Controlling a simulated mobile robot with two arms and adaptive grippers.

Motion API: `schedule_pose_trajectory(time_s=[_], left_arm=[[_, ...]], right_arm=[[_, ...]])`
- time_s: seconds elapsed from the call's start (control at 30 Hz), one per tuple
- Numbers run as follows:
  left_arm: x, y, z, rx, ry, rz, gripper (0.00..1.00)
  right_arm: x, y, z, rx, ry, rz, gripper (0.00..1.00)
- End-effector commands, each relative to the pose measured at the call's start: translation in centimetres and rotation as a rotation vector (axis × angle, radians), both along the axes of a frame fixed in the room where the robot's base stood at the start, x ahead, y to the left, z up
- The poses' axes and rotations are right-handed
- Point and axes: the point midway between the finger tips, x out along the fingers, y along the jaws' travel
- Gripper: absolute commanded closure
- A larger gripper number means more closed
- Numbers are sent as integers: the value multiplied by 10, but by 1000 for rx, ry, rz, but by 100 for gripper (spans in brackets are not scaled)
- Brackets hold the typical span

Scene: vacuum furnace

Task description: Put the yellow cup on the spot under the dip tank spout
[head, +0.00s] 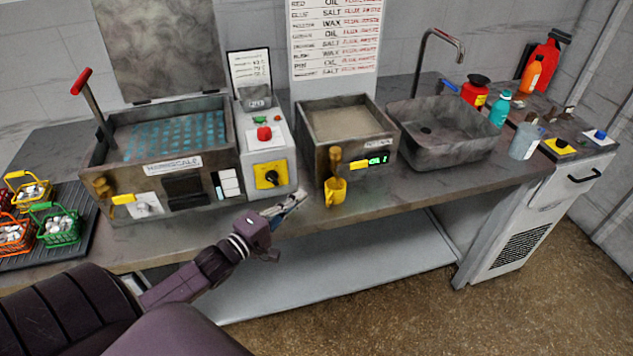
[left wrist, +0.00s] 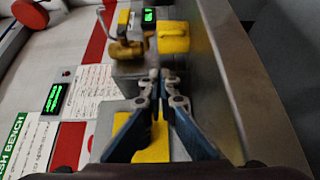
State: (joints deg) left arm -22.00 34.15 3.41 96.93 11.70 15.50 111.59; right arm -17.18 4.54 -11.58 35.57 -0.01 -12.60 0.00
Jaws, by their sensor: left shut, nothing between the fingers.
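The yellow cup (head: 337,191) stands upright on the counter at the front of the dip tank (head: 325,130), just below its brass spout (head: 335,160). The cup also shows in the left wrist view (left wrist: 174,38), beside the brass spout (left wrist: 125,48). My left gripper (head: 297,198) is shut and empty, a little to the left of the cup and apart from it. In the left wrist view its fingertips (left wrist: 160,80) meet with nothing between them. The spot under the cup is hidden. My right gripper is not in view.
The control box (head: 265,150) with a yellow switch plate stands left of the dip tank. A larger tank (head: 165,150) and wire baskets (head: 58,225) are further left. A sink (head: 440,130) and bottles (head: 525,135) are to the right. The counter's front edge is close to my gripper.

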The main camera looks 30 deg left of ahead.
Motion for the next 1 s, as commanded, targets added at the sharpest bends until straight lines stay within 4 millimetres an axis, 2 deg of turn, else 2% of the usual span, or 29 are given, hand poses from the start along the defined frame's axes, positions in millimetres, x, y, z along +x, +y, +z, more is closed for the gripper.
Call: schedule_pose_trajectory(time_s=[0.03,0.2,0.43,0.63,0.93,1.0], left_arm=[[11,-1,2,0,-4,1,100],[40,-4,2,-1,-2,1,100],[68,-8,1,-1,-1,0,100],[76,-9,0,1,0,0,100],[76,-10,0,0,1,0,100],[74,-14,2,-3,1,-1,100]], right_arm=[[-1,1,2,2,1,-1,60],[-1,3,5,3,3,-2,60],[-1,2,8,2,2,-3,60],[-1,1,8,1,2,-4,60],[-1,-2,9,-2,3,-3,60],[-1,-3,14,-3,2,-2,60]])
